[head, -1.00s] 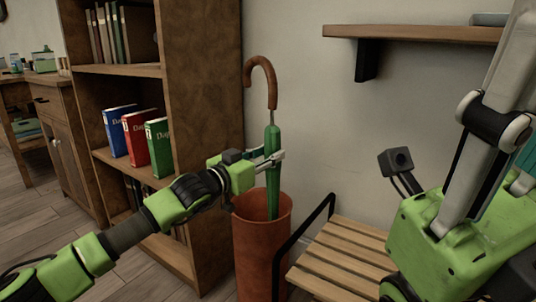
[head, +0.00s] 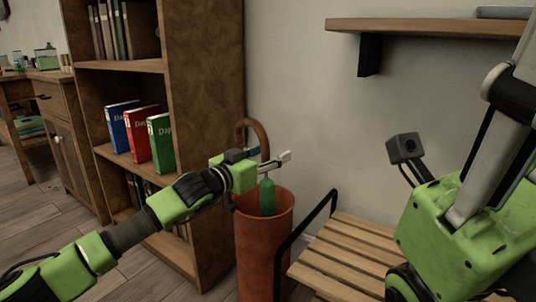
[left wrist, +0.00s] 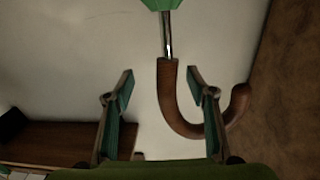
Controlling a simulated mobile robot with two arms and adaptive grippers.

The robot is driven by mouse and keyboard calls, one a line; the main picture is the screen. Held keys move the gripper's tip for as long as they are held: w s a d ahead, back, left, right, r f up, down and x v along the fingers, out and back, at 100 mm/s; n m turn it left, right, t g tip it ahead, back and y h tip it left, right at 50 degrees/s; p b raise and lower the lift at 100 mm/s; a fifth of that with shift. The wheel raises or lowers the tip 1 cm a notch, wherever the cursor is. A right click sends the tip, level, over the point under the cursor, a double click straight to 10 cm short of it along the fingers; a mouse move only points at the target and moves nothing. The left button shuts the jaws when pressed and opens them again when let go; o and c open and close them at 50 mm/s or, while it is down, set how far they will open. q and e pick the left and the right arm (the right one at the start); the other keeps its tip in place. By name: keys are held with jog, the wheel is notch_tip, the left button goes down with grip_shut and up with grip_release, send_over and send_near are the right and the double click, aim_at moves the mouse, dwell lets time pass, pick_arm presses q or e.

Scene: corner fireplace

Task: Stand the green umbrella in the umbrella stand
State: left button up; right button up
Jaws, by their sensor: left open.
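The green umbrella (head: 267,198) stands inside the reddish-brown umbrella stand (head: 264,245). Its brown hooked handle shows above the rim, partly behind my left gripper (head: 284,159). The lower part of the umbrella is hidden inside the stand. My left gripper is open, above the stand at the height of the handle. In the left wrist view the handle (left wrist: 168,95) of the umbrella lies between the spread fingers of my left gripper (left wrist: 160,80), with gaps on both sides. My right gripper is not in view.
A wooden bookcase (head: 205,110) with several books stands close to the left of the stand. A slatted wooden bench (head: 345,255) with a black armrest is close on the right. A wall shelf (head: 420,31) hangs above the bench.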

pick_arm(q)
jog(key=v, duration=1.2)
jog(key=shift+r, duration=0.25)
jog(key=shift+s, duration=0.1)
